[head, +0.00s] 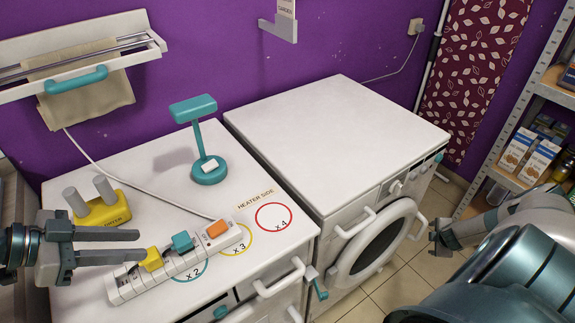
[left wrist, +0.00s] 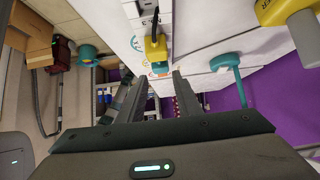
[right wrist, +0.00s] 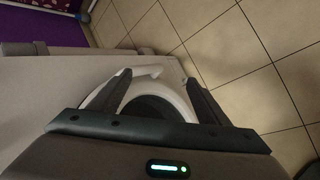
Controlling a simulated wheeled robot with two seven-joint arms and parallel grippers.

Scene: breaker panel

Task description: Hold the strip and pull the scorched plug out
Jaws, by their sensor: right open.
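The white power strip (head: 120,292) lies on the left white top. It carries a yellow plug (head: 152,259), a teal plug (head: 182,242) and an orange block (head: 218,230) near the cord end. I cannot tell any scorching clearly. In the left wrist view the yellow plug (left wrist: 155,43) shows dark parts beside it, with a teal one beyond. My left gripper (head: 130,246) is open and empty, left of the yellow plug and apart from it. My right gripper (head: 440,238) is open and empty beside the washing machine; the right wrist view shows its spread fingers (right wrist: 157,82).
A yellow block with two grey posts (head: 103,212) stands behind my left gripper. A teal stand (head: 210,172) stands at the back. Coloured rings, including a red one (head: 273,217), mark the top. The washing machine (head: 335,125) is right, its top clear; a shelf (head: 520,150) stands farther right.

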